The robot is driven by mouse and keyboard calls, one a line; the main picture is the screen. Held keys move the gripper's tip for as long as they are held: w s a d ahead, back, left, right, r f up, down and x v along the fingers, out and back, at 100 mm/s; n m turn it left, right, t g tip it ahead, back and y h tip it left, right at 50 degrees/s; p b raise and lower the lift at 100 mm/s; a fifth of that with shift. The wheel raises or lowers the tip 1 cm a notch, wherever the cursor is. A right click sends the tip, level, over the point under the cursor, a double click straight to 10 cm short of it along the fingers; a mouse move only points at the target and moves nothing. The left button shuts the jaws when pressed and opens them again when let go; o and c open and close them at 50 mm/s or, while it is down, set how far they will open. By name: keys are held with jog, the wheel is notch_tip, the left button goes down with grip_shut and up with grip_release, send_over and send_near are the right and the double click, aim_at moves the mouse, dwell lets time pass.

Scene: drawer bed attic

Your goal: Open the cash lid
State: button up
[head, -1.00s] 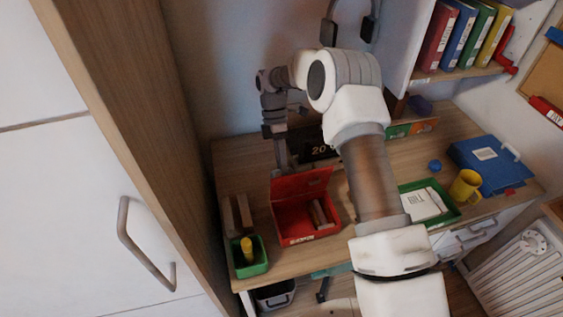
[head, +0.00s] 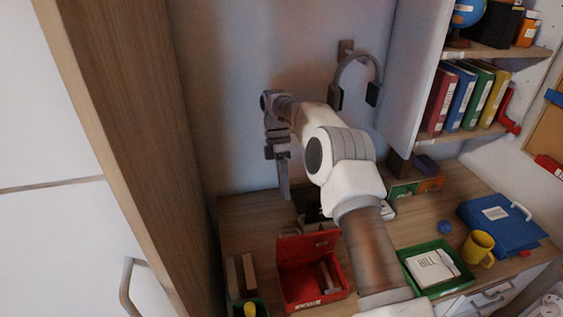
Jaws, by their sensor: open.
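The red cash box (head: 318,297) sits on the desk at lower centre in the head view. Its red lid (head: 303,247) stands raised at the back of the box, so the inside shows. Brown pieces (head: 328,275) lie inside at the right. My gripper (head: 284,190) points down above and behind the lid, apart from it. It is seen edge-on, open, with nothing visible in it. My arm covers part of the desk right of the box.
A green tray (head: 433,287) with a bill pad, a yellow mug (head: 480,248) and a blue binder (head: 500,226) stand at the right. A green cup (head: 250,306) and brown blocks (head: 241,274) stand left of the box. A tall cabinet (head: 124,130) borders the left.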

jog(key=p+v, duration=0.7)
jog(key=p, duration=0.3)
dwell(0.6)
dwell(0.3)
